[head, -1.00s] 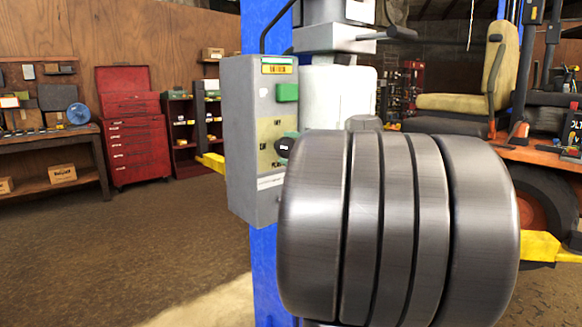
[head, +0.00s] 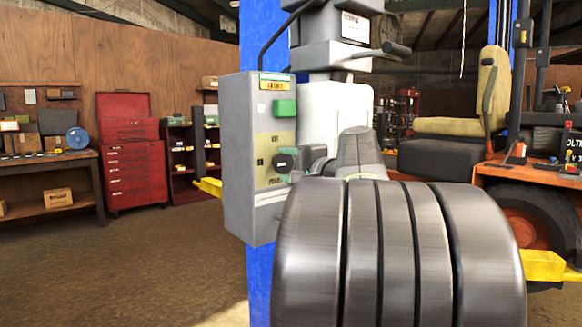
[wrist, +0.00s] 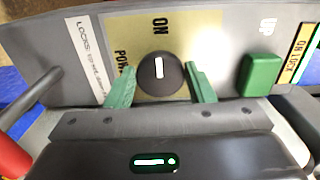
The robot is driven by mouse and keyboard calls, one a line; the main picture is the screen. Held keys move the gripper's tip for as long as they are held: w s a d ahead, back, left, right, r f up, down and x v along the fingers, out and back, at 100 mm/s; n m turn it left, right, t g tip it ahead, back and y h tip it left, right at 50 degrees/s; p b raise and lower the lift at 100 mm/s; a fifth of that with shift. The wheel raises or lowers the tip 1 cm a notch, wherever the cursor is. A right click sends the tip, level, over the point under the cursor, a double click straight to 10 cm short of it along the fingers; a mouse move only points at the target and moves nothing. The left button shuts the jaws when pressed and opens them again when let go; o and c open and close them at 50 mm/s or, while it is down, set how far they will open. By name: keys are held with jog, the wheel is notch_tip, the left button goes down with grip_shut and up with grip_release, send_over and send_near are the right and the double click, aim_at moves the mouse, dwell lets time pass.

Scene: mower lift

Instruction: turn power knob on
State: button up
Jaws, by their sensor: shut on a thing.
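The black round power knob (wrist: 160,73) sits on a yellow plate on the grey control box (head: 237,150). In the wrist view its white mark lines up with the word ON. In the head view the knob (head: 283,162) shows at the box's right side. My gripper (wrist: 162,86) has its green fingers on either side of the knob and is shut on it. In the head view my wrist and arm come in from the right, and the fingers are partly hidden.
A green button (wrist: 259,75) marked UP is close beside the knob. The box is on a blue lift post (head: 260,285). A yellow lift arm (head: 209,187) sticks out to the left. An orange mower (head: 535,180) stands on the right. The floor on the left is clear.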

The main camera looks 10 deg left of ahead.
jog(key=o, duration=1)
jog(key=shift+c, duration=0.2)
jog(key=v, duration=1.4)
jog(key=shift+a, duration=0.15)
jog(key=x, duration=1.3)
jog(key=shift+w+a, duration=0.3)
